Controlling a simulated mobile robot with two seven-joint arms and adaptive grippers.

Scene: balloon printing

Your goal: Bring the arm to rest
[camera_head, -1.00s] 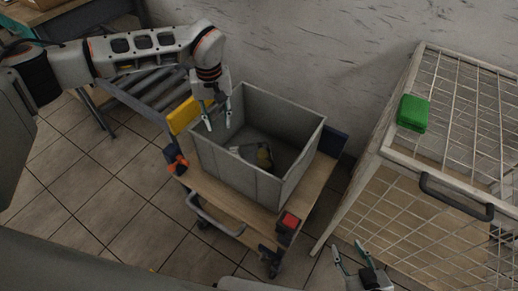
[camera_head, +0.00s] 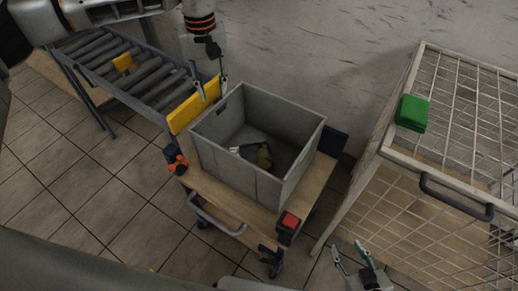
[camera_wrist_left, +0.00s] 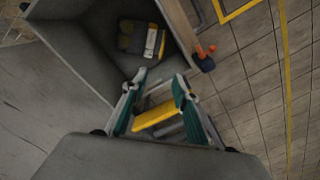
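My left gripper (camera_head: 209,80) is open and empty, pointing down above the back left edge of the grey bin (camera_head: 230,167), near the yellow plate. In the left wrist view, its two green-padded fingers (camera_wrist_left: 159,82) stand apart with nothing between them that they hold. My right gripper (camera_head: 347,250) is low at the bottom of the head view, its fingers apart and empty. Dark and yellowish items (camera_head: 264,156) lie in the bin, and they also show in the left wrist view (camera_wrist_left: 142,38).
The bin stands on a wooden-topped cart (camera_head: 235,208). A roller conveyor (camera_head: 125,75) with a yellow plate (camera_head: 194,104) at its end is behind left. A wire cage (camera_head: 455,165) with a green block (camera_head: 412,113) on top stands right. Tiled floor is open at left.

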